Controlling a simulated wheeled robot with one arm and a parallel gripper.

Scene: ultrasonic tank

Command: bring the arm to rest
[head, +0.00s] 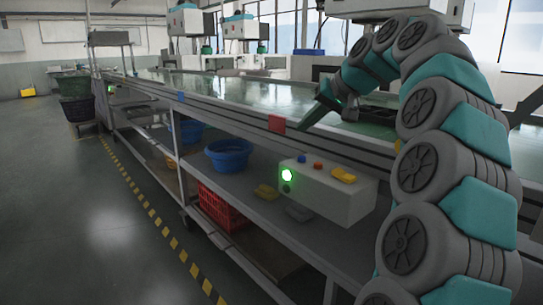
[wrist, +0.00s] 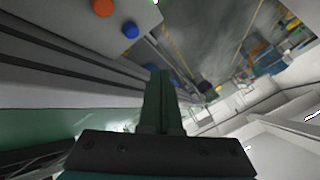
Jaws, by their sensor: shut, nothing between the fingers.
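My teal and grey arm rises on the right of the head view and arches over the green conveyor bench. My gripper (head: 312,115) hangs at its end, pointing down and to the left, close to the bench's front rail near a red plate (head: 277,124). In the wrist view the dark green fingers (wrist: 160,78) lie together with nothing between them. I cannot tell whether the fingertips touch the rail.
A control box (head: 335,198) with a lit green button (head: 287,175) sits below the rail; it also shows in the wrist view (wrist: 85,22). A blue basin (head: 228,155) and red crate (head: 222,208) are on lower shelves.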

